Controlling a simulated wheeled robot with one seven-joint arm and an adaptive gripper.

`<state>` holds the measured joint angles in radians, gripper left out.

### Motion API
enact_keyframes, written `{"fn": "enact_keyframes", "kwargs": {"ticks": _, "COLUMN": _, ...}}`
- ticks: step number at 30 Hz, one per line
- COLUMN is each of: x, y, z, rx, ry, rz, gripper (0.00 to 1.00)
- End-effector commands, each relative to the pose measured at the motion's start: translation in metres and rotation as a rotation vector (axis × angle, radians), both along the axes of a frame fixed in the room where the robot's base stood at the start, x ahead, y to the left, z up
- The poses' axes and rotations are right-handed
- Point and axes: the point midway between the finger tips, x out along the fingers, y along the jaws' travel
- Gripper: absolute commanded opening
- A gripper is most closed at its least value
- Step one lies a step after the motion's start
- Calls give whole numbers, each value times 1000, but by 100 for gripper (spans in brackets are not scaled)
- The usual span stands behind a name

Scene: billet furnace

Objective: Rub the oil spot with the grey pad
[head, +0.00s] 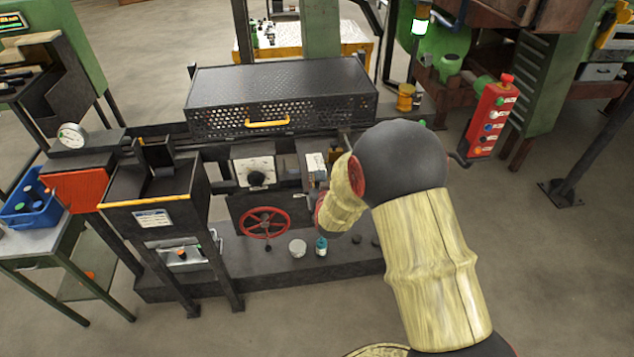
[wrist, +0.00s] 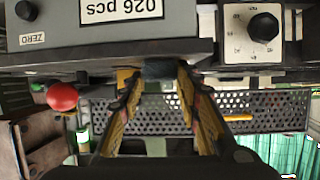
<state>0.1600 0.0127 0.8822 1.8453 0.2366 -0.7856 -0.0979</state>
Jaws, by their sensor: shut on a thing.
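My gripper (wrist: 160,85) shows in the wrist view with its two yellowish fingers closed in on a small dark grey block, which looks like the grey pad (wrist: 160,69). The pad sits between the fingertips, close to the lower edge of a grey counter box (wrist: 140,50); I cannot tell if they touch. In the head view my arm hides most of the gripper, and I cannot make out the pad there. I cannot make out the oil spot in either view.
A perforated black cover (head: 280,100) with a yellow handle spans the bench's back. Below are a dial panel (head: 254,173) and a red handwheel (head: 265,222). A white round container (head: 297,248) and teal bottle (head: 321,246) stand low. A red control pendant (head: 490,120) hangs at right.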

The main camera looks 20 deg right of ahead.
Motion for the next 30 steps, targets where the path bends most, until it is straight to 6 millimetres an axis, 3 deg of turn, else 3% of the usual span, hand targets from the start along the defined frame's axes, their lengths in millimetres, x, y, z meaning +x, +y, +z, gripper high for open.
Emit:
{"fn": "enact_keyframes", "kwargs": {"ticks": 17, "x": -12, "y": -38, "z": -4, "rx": 1, "ry": 4, "rz": -2, "gripper": 21}}
{"fn": "enact_keyframes", "kwargs": {"ticks": 24, "x": -15, "y": -36, "z": -3, "rx": 1, "ry": 5, "rz": -1, "gripper": 21}}
{"fn": "enact_keyframes", "kwargs": {"ticks": 30, "x": -10, "y": -22, "z": -1, "rx": 0, "ry": 4, "rz": 3, "gripper": 21}}
